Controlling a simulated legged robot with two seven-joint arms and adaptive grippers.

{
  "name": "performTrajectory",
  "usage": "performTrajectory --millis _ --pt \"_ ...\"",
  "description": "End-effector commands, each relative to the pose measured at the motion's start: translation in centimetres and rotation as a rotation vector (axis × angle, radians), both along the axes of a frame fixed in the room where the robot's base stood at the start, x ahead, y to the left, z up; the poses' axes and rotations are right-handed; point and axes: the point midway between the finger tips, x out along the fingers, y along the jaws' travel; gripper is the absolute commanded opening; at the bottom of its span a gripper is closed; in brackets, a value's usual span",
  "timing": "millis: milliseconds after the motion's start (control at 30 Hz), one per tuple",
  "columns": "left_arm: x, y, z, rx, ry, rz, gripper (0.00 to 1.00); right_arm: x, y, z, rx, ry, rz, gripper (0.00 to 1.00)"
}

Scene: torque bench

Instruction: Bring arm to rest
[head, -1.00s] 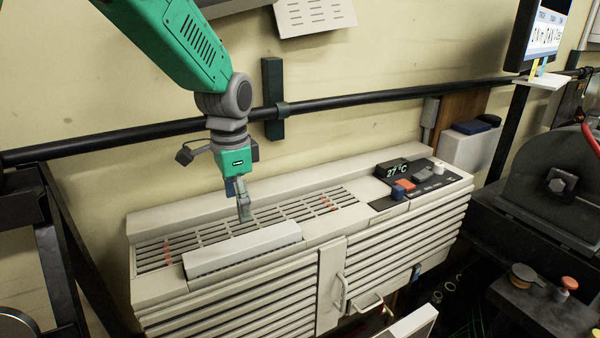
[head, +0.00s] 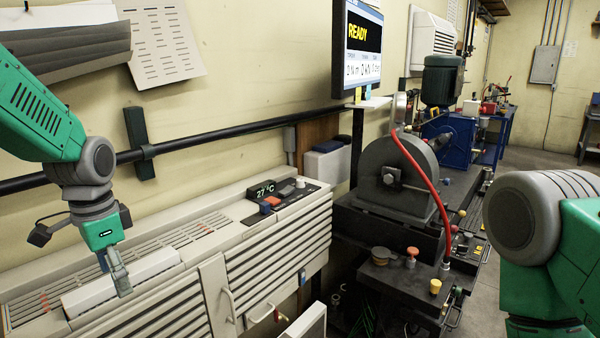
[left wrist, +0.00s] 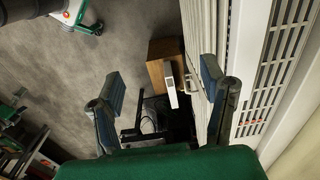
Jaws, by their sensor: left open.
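My left gripper (head: 119,278) hangs from the green arm at the left of the head view, over the front part of the cream heater unit (head: 240,205). In the left wrist view its two blue-padded fingers (left wrist: 160,90) stand wide apart with nothing between them. The heater's slatted side runs close along the right finger there. Part of my right arm (head: 550,240) shows at the right edge of the head view; its gripper is out of frame.
A black machine with a round housing (head: 395,180) and a red hose (head: 425,170) stands right of the heater. A monitor (head: 358,50) reads READY. A black rail (head: 240,132) runs along the wall. Grey floor (left wrist: 110,50) is open in the left wrist view.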

Motion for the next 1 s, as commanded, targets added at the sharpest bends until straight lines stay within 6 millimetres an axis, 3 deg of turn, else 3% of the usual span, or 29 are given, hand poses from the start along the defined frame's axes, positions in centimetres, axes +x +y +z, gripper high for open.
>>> performTrajectory --millis 333,567,667,767,867,1000 --pt "-1.0 -1.1 -6.7 0.008 0.0 0.058 0.65 0.0 0.1 -1.8 0.001 0.0 0.002 1.0" --pt "-3.2 -2.0 -13.7 0.015 -0.007 0.127 0.65 0.0 0.1 -3.8 0.001 -0.001 0.002 1.0" --pt "-4.7 -2.1 -18.0 0.015 -0.008 0.167 0.65 0.0 0.1 -5.0 0.001 0.0 0.001 1.0" --pt "-7.2 -2.0 -23.7 0.011 -0.007 0.225 0.65 -0.1 0.1 -6.7 0.0 0.0 0.001 1.0" --pt "-10.9 -2.2 -30.6 0.008 -0.007 0.301 0.65 -0.1 0.2 -8.9 0.001 0.0 0.001 1.0" --pt "-17.6 -2.4 -39.1 0.0 -0.014 0.424 0.65 -0.1 0.2 -12.2 0.001 0.0 0.001 1.0"
